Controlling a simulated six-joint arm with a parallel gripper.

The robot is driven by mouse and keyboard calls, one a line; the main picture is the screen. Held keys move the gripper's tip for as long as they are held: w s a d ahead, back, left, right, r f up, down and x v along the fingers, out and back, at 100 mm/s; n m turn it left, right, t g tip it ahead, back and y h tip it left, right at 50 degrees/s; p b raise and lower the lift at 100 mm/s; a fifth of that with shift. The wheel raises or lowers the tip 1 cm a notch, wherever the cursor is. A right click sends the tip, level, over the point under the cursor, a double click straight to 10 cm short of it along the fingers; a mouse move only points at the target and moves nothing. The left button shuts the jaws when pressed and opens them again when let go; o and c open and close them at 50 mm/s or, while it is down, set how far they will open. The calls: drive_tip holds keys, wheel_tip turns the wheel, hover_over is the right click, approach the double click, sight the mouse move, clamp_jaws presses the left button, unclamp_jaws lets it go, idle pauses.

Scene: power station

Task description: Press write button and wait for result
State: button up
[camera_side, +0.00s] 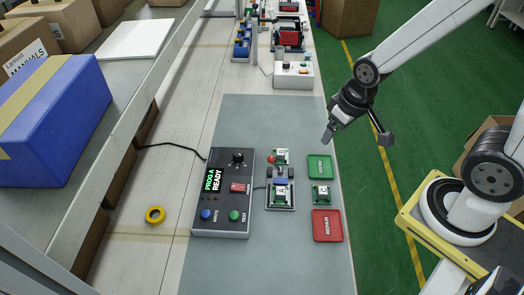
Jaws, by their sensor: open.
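The dark control box (224,222) lies on the grey mat in the side view. Its green screen (213,180) reads "PROG A READY". A blue button (206,215) sits beside the label "WRITE", and a green button (234,216) sits beside "TEST". A red switch (240,187) and a black knob (238,157) are above them. A board marked A (281,193) sits in the fixture (280,206) right of the box. My gripper (327,137) is open and empty, above the mat's right edge near the green tray, well away from the blue button.
A green tray (320,160) and a red tray marked "REPAIR" (327,237) lie right of the fixture. Other boards lie at the fixture's top (281,154) and between the trays (321,188). Yellow tape (155,214) is left of the box. A shelf with boxes overhangs the left side.

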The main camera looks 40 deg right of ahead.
clamp_jaws()
idle(1.5)
